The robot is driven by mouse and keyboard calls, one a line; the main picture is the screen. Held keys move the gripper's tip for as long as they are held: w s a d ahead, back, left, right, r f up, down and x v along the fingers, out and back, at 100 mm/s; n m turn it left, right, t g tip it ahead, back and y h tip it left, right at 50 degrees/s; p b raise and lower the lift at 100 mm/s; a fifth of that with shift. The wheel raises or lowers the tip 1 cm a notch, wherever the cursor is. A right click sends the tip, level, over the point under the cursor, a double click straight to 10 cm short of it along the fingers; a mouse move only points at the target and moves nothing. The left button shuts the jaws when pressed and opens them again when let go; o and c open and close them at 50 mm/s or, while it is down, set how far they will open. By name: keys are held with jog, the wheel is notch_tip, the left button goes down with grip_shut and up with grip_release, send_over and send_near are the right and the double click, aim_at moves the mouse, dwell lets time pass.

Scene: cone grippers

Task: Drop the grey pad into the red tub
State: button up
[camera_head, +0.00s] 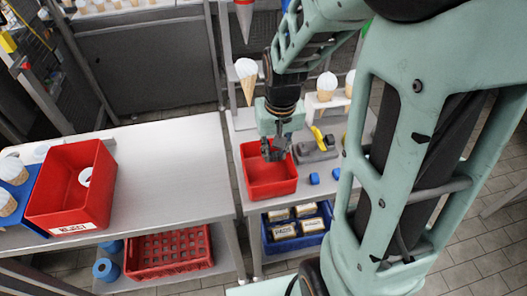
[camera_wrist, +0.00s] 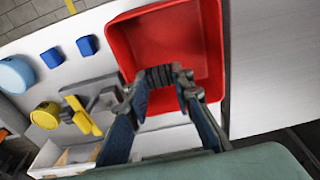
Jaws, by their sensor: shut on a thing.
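The red tub (camera_head: 270,189) stands on the right-hand metal table in the head view, open side up. It fills the upper middle of the wrist view (camera_wrist: 165,35), and the part of its floor that shows is empty. My gripper (camera_head: 274,152) points down over the tub. In the wrist view my gripper (camera_wrist: 164,88) is shut on a small dark grey ribbed pad (camera_wrist: 159,75). The pad is held between the two fingertips and appears over the tub's near side. In the head view the pad is hard to make out against the fingers.
A red REJECT bin (camera_head: 95,214) stands on the left table (camera_head: 170,165). Blue caps (camera_head: 314,178) and a grey tool with a yellow part (camera_head: 318,138) lie right of the tub. Lower shelves hold red and blue crates.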

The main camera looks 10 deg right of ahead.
jog(key=o, duration=0.9)
jog(key=r, duration=0.5)
jog(key=s+r, duration=0.1)
jog(key=r, duration=0.1)
jog(key=shift+r, duration=0.25)
jog(key=shift+w, duration=0.1)
